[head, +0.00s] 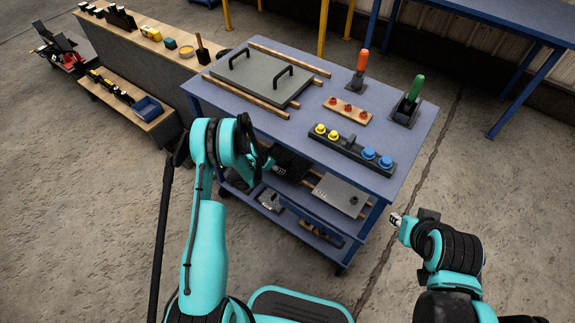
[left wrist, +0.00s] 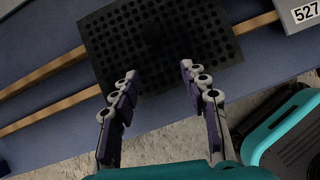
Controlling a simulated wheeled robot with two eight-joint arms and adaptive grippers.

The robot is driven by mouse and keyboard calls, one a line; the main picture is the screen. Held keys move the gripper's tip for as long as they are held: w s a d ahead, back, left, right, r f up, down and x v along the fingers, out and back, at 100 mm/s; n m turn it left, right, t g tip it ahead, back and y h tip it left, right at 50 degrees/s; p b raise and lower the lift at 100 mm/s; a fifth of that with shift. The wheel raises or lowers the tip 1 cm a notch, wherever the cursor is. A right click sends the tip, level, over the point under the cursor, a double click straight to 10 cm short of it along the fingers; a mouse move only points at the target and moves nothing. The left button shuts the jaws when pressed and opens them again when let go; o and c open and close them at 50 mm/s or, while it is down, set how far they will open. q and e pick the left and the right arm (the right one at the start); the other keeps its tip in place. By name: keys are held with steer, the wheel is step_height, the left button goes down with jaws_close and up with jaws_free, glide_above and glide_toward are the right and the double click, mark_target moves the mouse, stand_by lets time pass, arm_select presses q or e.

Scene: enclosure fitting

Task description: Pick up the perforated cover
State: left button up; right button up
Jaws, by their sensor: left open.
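The perforated cover (left wrist: 165,35) is a black plate with rows of round holes. In the left wrist view it lies across two wooden strips on a blue shelf. In the head view it shows as a dark plate (head: 292,163) on the lower shelf of the blue table, partly hidden by the tabletop and my arm. My left gripper (left wrist: 158,72) is open and empty, with its fingertips over the near edge of the cover; I cannot tell the gap between them. My right gripper (head: 396,220) is out to the right of the table, and its jaw state is unclear.
A grey plate (head: 340,195) lies right of the cover on the lower shelf; a grey piece marked 527 (left wrist: 305,14) shows in the wrist view. The tabletop (head: 235,95) above overhangs the shelf and bears a handled grey panel (head: 262,78). Bare floor lies right.

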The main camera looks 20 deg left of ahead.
mark_target(286, 161)
arm_select(q)
steer(key=w+d, duration=0.1)
steer(key=w+d+b, duration=0.1)
steer(key=w, duration=0.1)
steer(key=w+b, duration=0.1)
steer(key=shift+w+d+f, duration=0.3)
steer(key=shift+d, duration=0.1)
steer(key=shift+w+f, duration=0.15)
steer(key=shift+f, duration=0.05)
jaws_close()
